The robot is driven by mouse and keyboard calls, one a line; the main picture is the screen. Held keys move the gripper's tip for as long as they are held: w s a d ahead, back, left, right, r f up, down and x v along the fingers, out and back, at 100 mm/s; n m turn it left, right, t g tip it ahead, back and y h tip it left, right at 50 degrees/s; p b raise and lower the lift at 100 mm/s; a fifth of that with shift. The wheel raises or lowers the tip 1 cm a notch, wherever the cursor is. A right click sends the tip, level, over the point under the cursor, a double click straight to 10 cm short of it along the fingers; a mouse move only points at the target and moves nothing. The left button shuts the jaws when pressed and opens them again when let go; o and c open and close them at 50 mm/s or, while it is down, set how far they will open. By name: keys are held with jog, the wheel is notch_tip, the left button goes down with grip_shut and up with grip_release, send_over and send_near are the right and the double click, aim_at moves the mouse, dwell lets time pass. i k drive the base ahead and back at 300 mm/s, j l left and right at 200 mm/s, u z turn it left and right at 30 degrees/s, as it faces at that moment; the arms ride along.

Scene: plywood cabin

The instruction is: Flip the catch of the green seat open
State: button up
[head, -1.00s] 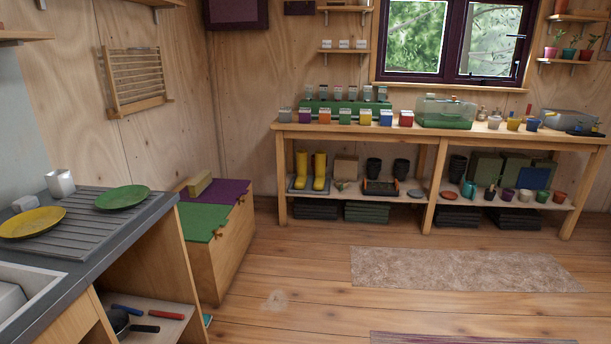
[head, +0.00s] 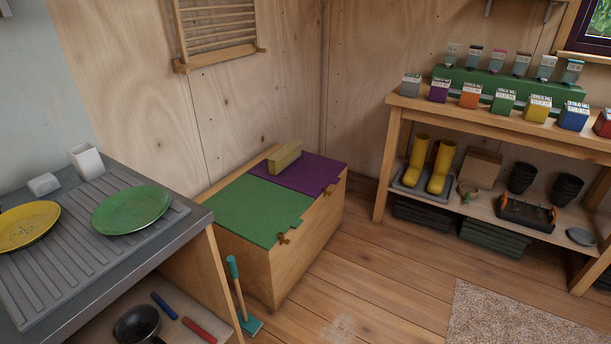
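The green seat (head: 250,212) is the nearer lid of a low wooden box bench (head: 300,258) against the left wall, and it lies flat. Its catch (head: 284,238) is a small brown piece at the front edge of the green lid, on the upper front face of the box. It is too small to tell how it is turned. A purple seat (head: 312,172) lies beyond the green one, with its own similar catch (head: 329,190). My gripper is not in view.
A yellowish block (head: 285,158) lies on the lids near the wall. A counter (head: 190,222) with a green plate (head: 132,210) stands at the near left. A teal-handled brush (head: 237,288) stands by the box's near end. The floor (head: 350,270) before the box is clear.

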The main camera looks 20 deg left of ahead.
aim_at(288, 242)
jog(key=i+u, duration=0.4)
jog(key=i+l+u, duration=0.15)
jog(key=i+u, duration=0.25)
jog(key=i, duration=0.25)
jog(key=i+l+u, duration=0.3)
jog(key=i+u, duration=0.15)
